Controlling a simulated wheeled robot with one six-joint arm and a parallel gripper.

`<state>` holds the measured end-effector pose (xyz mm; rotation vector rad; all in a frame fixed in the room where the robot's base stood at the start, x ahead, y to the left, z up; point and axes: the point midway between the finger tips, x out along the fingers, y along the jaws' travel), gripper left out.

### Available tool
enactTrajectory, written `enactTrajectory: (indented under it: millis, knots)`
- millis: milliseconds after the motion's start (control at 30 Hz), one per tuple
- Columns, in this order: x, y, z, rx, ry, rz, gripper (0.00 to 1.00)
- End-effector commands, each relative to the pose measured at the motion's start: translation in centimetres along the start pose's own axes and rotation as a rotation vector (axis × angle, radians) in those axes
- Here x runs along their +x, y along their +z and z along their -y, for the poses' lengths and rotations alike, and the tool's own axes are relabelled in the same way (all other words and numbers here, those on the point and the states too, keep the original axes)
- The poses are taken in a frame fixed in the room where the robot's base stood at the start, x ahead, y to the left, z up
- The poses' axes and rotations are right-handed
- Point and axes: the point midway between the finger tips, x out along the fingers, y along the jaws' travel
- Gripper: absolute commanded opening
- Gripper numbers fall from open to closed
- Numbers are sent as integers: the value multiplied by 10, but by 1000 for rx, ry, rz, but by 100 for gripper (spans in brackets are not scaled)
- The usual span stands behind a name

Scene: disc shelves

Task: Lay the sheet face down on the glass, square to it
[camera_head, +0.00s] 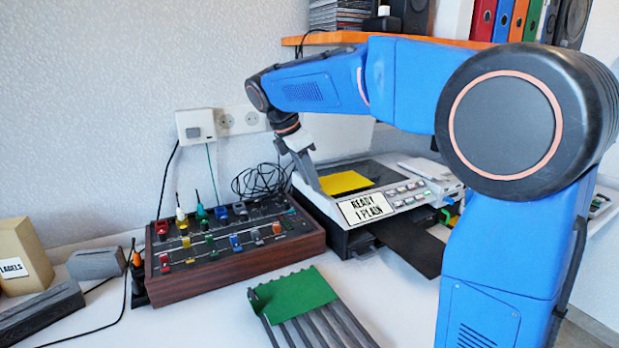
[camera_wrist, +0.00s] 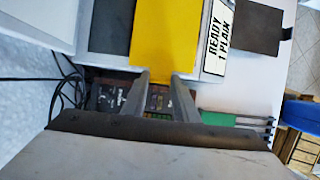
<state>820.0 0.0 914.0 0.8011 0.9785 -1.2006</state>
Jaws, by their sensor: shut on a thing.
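A plain yellow sheet (camera_head: 345,182) lies at or just above the dark glass (camera_head: 372,168) of the copier (camera_head: 325,205). My gripper (camera_head: 317,186) reaches down at the copier's left edge and is shut on the sheet's near end. In the wrist view the yellow sheet (camera_wrist: 165,38) extends away from between my two fingertips (camera_wrist: 161,78), and grey glass (camera_wrist: 112,25) shows to its left. The sheet looks roughly lined up with the glass there. Whether it touches the glass, and which face is down, I cannot tell.
A sign (camera_head: 366,208) reading "READY 1 PLAIN" is on the copier's front, beside buttons. A black tray (camera_head: 412,242) juts out below. A wooden-sided control board (camera_head: 235,248) with coloured knobs stands left. A green sheet (camera_head: 292,293) lies on a slatted rack in front.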

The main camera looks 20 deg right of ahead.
Motion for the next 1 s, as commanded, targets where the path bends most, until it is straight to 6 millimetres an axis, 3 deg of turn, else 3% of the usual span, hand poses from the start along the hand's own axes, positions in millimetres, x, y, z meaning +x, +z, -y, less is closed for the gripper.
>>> enactTrajectory:
  millis: [533, 567, 633, 1000]
  knots:
    - [8, -3, 0, 0, -1, 0, 6]
    - [8, -4, 0, 0, -1, 0, 29]
    - [8, -3, 0, 0, -1, 0, 46]
    - [6, -3, 0, 0, 0, 0, 49]
